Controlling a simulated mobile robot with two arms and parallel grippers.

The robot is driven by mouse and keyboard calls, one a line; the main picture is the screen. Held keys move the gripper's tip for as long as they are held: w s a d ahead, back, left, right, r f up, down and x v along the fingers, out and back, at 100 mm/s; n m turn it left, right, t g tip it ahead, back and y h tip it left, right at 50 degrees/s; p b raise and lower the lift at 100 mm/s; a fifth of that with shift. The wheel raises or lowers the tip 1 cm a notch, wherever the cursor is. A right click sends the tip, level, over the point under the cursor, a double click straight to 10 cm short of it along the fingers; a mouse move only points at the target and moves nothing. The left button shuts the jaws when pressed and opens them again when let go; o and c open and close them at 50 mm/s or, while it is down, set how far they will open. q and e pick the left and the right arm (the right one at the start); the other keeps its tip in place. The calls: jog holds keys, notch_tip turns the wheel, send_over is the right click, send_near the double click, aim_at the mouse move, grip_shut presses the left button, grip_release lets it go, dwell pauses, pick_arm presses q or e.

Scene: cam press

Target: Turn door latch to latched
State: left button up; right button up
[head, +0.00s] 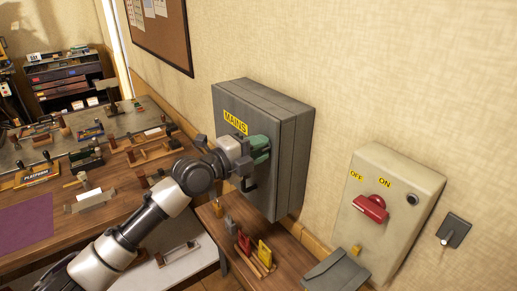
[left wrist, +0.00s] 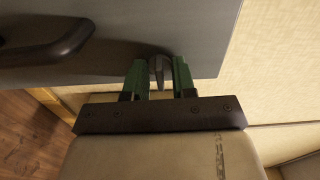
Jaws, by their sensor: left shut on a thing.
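A grey cabinet (head: 284,140) with a yellow MAINS label (head: 235,123) hangs on the wall. My left gripper (head: 261,150) reaches its door from the left, and its green fingers hide the latch in the head view. In the left wrist view the green fingers (left wrist: 157,78) are shut on a small grey door latch (left wrist: 157,66) that sticks out from the grey door (left wrist: 205,40). I cannot read the latch's setting. A dark door handle (left wrist: 45,40) is on the same door; it also shows below the gripper in the head view (head: 250,184). My right gripper is out of view.
A beige switch box (head: 385,215) with a red knob (head: 370,208) and OFF and ON labels is right of the cabinet. A wooden bench (head: 212,212) below holds red and yellow items (head: 264,252). A cluttered workbench (head: 70,205) is at left.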

pick_arm(q)
jog(key=n+b, duration=0.4)
jog(key=n, duration=1.3)
jog(key=shift+f+n, duration=0.1)
jog(key=shift+n, duration=0.2)
dwell(0.3)
jog(key=o, duration=0.6)
jog(key=b+v, duration=0.4)
jog(key=v, duration=0.6)
jog(key=shift+s+a+b, duration=0.2)
jog(key=shift+a+b, duration=0.1)
jog(key=shift+a, duration=0.05)
